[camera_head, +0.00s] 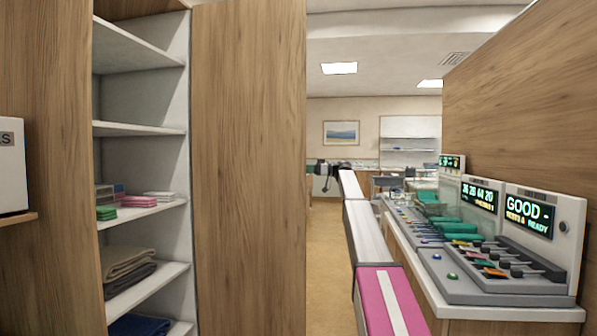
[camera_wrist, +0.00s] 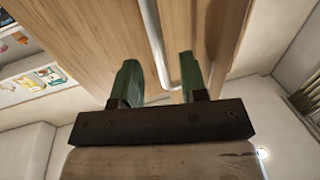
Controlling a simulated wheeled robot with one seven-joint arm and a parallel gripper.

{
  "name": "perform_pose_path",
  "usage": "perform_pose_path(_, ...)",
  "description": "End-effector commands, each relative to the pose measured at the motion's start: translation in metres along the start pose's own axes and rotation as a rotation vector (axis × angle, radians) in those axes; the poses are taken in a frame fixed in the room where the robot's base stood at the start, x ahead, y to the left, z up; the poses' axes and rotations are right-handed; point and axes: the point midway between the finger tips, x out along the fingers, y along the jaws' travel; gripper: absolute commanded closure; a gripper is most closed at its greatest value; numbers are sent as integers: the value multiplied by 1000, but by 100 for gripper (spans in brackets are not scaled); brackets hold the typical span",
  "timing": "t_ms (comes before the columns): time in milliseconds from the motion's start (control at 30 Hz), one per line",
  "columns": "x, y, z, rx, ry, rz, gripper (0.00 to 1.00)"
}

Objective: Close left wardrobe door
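The wardrobe stands open at the left of the head view, with its white shelves (camera_head: 140,130) exposed. A tall wooden panel (camera_head: 248,170), which looks like an open wardrobe door, stands to the right of the shelves. I cannot tell for sure which door it is. In the wrist view a wooden door face (camera_wrist: 95,35) carries a long metal bar handle (camera_wrist: 153,40). My gripper (camera_wrist: 157,75) has its two green fingers spread, with the bar running between them in the picture. Contact with the bar is not clear.
Folded cloths (camera_head: 128,272) and small boxes lie on the wardrobe shelves. A counter with consoles and lit displays (camera_head: 528,214) runs along the right, below a wooden partition (camera_head: 520,95). A strip of tan floor (camera_head: 325,265) is clear beside the wooden panel.

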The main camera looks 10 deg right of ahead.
Motion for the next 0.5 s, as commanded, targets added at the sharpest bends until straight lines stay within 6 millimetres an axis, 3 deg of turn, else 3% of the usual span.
perform_pose_path(200, 34, 0, 0, 1, 0, -1, 60)
perform_pose_path(500, 43, 0, 0, 1, -1, 0, 60)
